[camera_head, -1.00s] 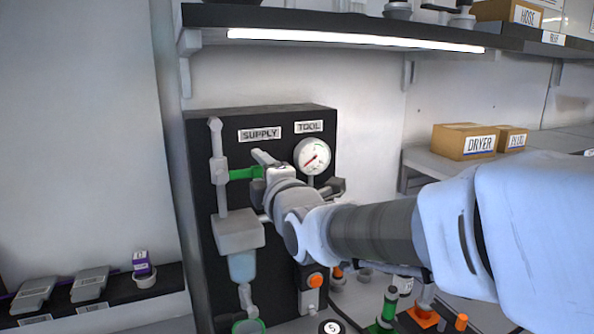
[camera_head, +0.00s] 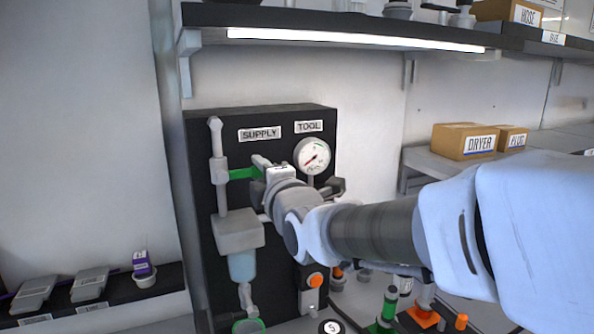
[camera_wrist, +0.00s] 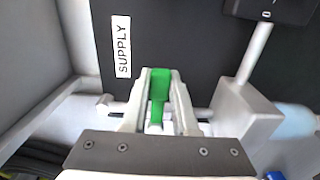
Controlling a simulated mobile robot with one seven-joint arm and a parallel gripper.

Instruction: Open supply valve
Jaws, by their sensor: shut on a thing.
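The supply valve's green handle (camera_head: 243,173) sticks out sideways from the grey vertical pipe under the SUPPLY label (camera_head: 260,133) on the black panel. In the wrist view the green handle (camera_wrist: 158,92) lies between the two fingers of my gripper (camera_wrist: 157,100), which is shut on it. In the head view my gripper (camera_head: 262,172) reaches the handle from the right, and my wrist hides part of the panel behind. The SUPPLY label (camera_wrist: 122,46) also shows in the wrist view, turned on its side.
A round gauge (camera_head: 313,155) sits right of my gripper under the TOOL label (camera_head: 309,126). A grey filter block (camera_head: 239,231) with a bluish bowl hangs below the valve. A lit shelf (camera_head: 350,40) runs above. Orange and green fittings (camera_head: 422,315) stand on the bench below my arm.

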